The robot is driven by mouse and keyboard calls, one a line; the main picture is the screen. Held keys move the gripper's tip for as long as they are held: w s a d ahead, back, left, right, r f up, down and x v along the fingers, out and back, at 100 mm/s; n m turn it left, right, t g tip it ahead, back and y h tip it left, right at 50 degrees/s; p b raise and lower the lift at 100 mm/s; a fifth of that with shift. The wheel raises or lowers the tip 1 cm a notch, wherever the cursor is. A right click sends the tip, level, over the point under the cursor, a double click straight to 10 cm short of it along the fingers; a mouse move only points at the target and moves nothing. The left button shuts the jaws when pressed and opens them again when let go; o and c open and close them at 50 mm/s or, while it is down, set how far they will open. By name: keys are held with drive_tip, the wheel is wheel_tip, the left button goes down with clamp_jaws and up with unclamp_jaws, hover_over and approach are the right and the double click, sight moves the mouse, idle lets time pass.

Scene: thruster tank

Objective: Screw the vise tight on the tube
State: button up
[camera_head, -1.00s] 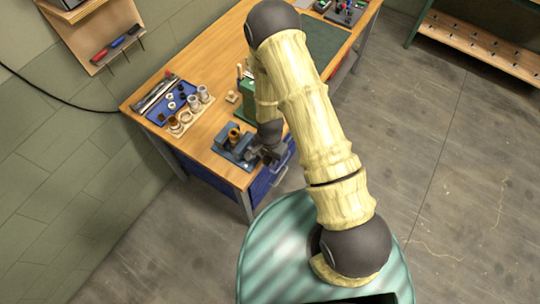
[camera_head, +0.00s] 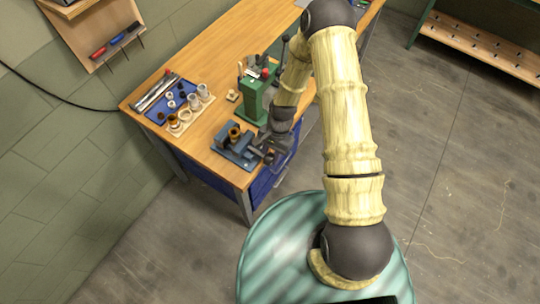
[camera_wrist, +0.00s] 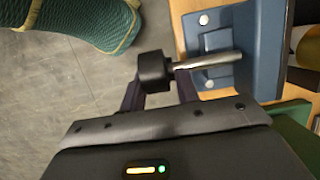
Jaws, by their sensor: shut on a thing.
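The blue vise (camera_head: 233,153) sits at the near corner of the wooden bench. A brownish tube (camera_head: 234,134) stands in it; whether the jaws touch the tube I cannot tell. In the wrist view the vise body (camera_wrist: 262,50) is at the right. Its steel screw (camera_wrist: 215,60) runs left to a black knob (camera_wrist: 153,70). My gripper (camera_wrist: 160,82) is shut on this knob, with one finger on each side. In the head view my gripper (camera_head: 268,148) is at the vise's right end, and my wrist partly hides the knob.
A green press (camera_head: 256,97) stands behind the vise, close to my forearm. A blue tray (camera_head: 168,110) with small parts and a pale rack (camera_head: 190,122) with rings and cups lie to the left. Blue drawers (camera_head: 272,180) are below the bench edge. Floor at right is clear.

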drive_tip(key=g+y+b, duration=0.1)
drive_tip(key=f+g+y+b, duration=0.1)
drive_tip(key=g, duration=0.1)
drive_tip(key=shift+d+f+b, duration=0.1)
drive_tip(key=shift+d+b, duration=0.2)
drive_tip(key=shift+d, duration=0.05)
drive_tip(key=g+y+b, duration=0.1)
drive_tip(key=b, duration=0.1)
drive_tip(key=g+y+b, duration=0.1)
drive_tip(key=shift+f+g+y+b, duration=0.3)
drive_tip(key=shift+f+g+b, duration=0.05)
drive_tip(key=shift+g, duration=0.05)
drive_tip(key=g+y+b, duration=0.1)
drive_tip(key=b, duration=0.1)
drive_tip(key=g+y+b, duration=0.1)
drive_tip(key=b, duration=0.1)
drive_tip(key=shift+f+g, duration=0.35)
drive_tip(key=shift+g, duration=0.05)
drive_tip(key=g+y+b, duration=0.2)
drive_tip(key=b, duration=0.2)
drive_tip(key=shift+r+g+y+b, duration=0.1)
drive_tip(key=shift+g+y+b, duration=0.3)
drive_tip(key=shift+g+b, duration=0.2)
drive_tip(key=shift+r, duration=0.1)
